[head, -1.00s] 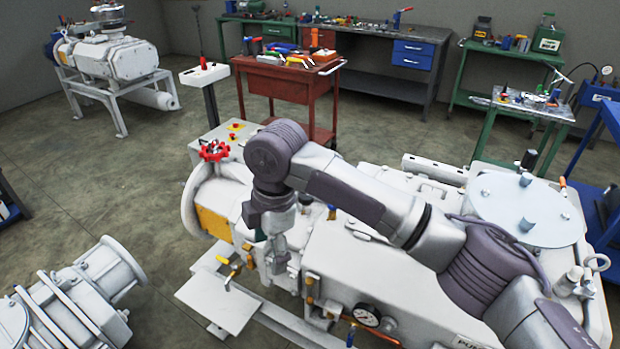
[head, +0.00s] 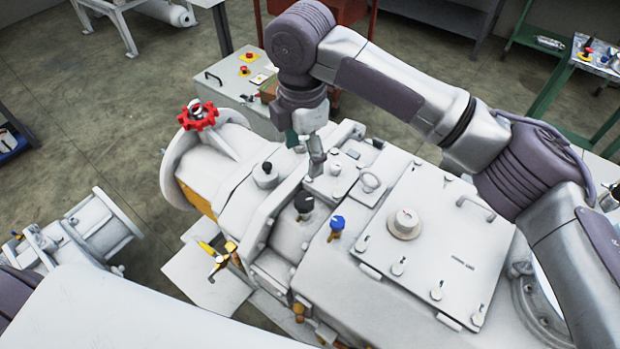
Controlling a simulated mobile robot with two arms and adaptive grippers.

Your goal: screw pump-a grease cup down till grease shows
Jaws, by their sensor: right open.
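The pump (head: 240,160) is a large pale grey machine across the middle of the head view. On its top stand a black round cap (head: 304,204), a blue cap on a brass fitting (head: 337,223) and another black knob (head: 265,172). I cannot tell which of these, if any, is the pump-a grease cup, and no grease is visible. My right gripper (head: 316,168) points down over the pump top, just beyond the black round cap and apart from it. It is open, with nothing visible held in it. My left gripper is out of view.
A red handwheel (head: 198,116) sticks up at the pump's left end. A yellow-handled valve (head: 213,252) projects at its near side. A flat cover (head: 425,240) with a round cap and handles lies to the right. A grey control box (head: 240,90) stands behind. Open floor lies left.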

